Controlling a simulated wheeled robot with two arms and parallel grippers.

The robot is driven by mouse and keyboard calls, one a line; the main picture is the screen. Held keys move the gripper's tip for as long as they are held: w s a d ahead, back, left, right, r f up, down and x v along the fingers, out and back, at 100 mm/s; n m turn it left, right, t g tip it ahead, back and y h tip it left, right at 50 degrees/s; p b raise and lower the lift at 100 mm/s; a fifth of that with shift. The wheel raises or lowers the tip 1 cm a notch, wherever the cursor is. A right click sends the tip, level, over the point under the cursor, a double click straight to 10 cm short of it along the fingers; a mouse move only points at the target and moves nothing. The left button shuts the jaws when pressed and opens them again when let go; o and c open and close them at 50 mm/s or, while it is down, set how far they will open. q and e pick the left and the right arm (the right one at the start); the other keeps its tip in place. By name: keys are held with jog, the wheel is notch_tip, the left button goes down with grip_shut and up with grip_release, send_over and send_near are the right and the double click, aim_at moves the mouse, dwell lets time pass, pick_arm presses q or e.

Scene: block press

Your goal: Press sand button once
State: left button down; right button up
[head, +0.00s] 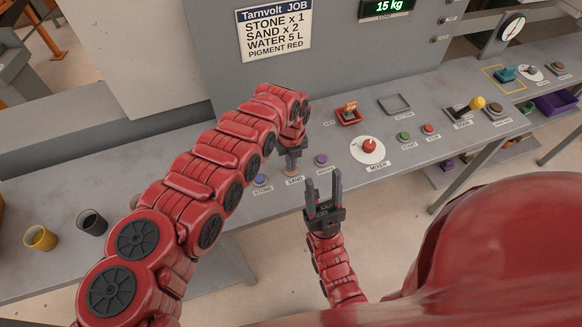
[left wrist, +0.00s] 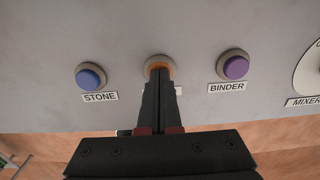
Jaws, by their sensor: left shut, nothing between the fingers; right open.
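The sand button (left wrist: 158,61) is an orange button in a grey ring, between the STONE and BINDER buttons. My left gripper (left wrist: 160,72) is shut and empty, with its fingertips over the button and hiding most of it. I cannot tell whether the tips touch it or whether it is pushed in. In the head view my left gripper (head: 291,163) points down at the button, above the SAND label (head: 294,181). My right gripper (head: 323,180) is open and empty, in front of the panel's near edge.
The blue stone button (left wrist: 90,76) is to the left and the purple binder button (left wrist: 233,65) to the right. The red mixer knob (head: 369,146), green button (head: 405,136) and red button (head: 429,128) are farther right. A job sign (head: 274,30) hangs behind.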

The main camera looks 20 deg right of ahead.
dwell(0.3)
pick_arm(q)
jog(key=shift+r+p, duration=0.75)
jog(key=shift+r, duration=1)
dwell(1.4)
